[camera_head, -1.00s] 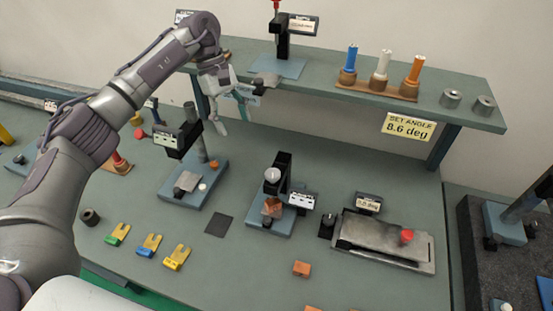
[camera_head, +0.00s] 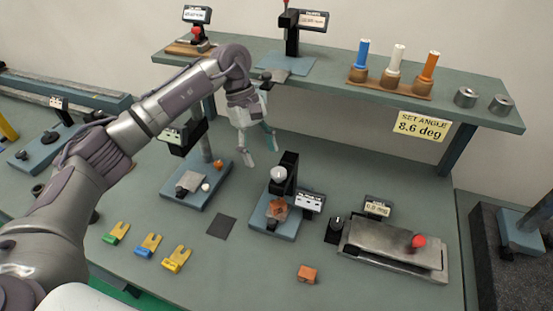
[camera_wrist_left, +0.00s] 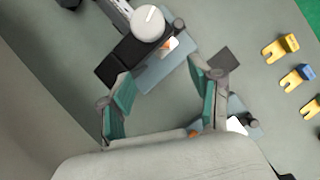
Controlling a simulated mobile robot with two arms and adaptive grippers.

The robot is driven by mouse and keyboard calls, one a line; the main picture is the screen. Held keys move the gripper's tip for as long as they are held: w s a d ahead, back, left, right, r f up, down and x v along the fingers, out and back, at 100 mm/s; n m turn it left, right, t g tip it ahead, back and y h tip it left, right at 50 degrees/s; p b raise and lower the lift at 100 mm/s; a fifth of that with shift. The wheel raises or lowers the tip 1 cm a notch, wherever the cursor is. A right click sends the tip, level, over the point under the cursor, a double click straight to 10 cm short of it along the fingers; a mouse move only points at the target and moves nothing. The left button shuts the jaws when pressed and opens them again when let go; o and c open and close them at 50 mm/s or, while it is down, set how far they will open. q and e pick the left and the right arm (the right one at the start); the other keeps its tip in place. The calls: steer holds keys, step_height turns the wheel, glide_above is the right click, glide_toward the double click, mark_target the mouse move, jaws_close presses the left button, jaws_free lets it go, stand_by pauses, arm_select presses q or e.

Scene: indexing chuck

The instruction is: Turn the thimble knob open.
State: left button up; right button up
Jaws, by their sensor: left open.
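In the left wrist view the knob (camera_wrist_left: 149,22) is white with a dark line and lies beyond the fingers. My left gripper (camera_head: 259,153) is open and empty, pointing down, above and behind-left of the knob, apart from it. Its spread teal-padded fingers (camera_wrist_left: 155,75) also show in the left wrist view. My right gripper is out of view.
A second blue-based stand (camera_head: 198,190) is to the left. A shelf (camera_head: 330,82) with colored handles (camera_head: 398,65) runs behind my left gripper. A metal plate device (camera_head: 395,245) with a red knob is on the right. Colored forks (camera_head: 150,245) lie front left.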

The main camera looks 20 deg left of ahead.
mark_target(278, 171)
arm_select(q)
steer(key=d, duration=0.1)
steer(key=s+d+p, duration=0.1)
steer(key=d, duration=0.1)
steer(key=s+d, duration=0.1)
steer(key=shift+s+d+r+p, duration=0.15)
steer(key=shift+d+p, duration=0.1)
steer(key=shift+p, duration=0.15)
steer(key=shift+s+d+f+p, duration=0.15)
steer(key=shift+f+p, duration=0.05)
steer(key=shift+p, duration=0.1)
steer(key=shift+d+f, duration=0.1)
steer(key=shift+f, duration=0.5)
